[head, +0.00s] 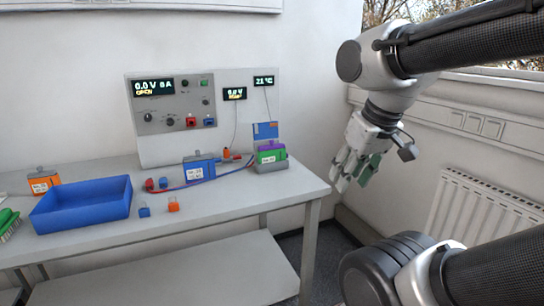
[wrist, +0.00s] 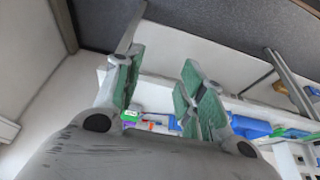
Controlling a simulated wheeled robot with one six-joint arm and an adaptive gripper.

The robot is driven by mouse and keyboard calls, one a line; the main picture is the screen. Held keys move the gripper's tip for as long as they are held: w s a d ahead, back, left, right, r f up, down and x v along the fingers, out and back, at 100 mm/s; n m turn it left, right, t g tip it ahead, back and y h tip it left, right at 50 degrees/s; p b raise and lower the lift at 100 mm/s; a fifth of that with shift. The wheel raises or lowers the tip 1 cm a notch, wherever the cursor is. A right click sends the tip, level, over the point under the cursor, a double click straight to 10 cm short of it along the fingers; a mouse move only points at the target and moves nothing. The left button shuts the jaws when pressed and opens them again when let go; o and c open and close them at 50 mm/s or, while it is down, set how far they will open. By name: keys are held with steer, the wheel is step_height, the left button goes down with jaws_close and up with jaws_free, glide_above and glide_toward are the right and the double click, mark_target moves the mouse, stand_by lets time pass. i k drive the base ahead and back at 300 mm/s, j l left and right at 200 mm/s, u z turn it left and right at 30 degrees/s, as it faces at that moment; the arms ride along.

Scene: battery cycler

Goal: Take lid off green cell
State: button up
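The green cell (head: 272,157) stands upright in a grey holder (head: 271,167) at the right end of the bench. It has a white label and a purple part on top that looks like its lid (head: 268,147). In the wrist view the green cell (wrist: 130,115) shows small and far off between the fingers, with purple beside it. My gripper (head: 352,178) hangs in the air right of the bench, well apart from the cell. Its green-padded fingers (wrist: 160,75) are spread and nothing is between them.
A blue-and-white panel (head: 265,130) stands behind the green cell. A blue cell (head: 198,168) with cables stands left of it. A blue tray (head: 82,204), an orange cell (head: 43,181) and small blue (head: 144,211) and orange (head: 173,205) pieces are further left. The front right bench top is clear.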

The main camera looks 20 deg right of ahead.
mark_target(272, 145)
steer(key=i+l, duration=0.15)
steer(key=i, duration=0.4)
steer(key=i+l, duration=0.2)
steer(key=i, duration=0.35)
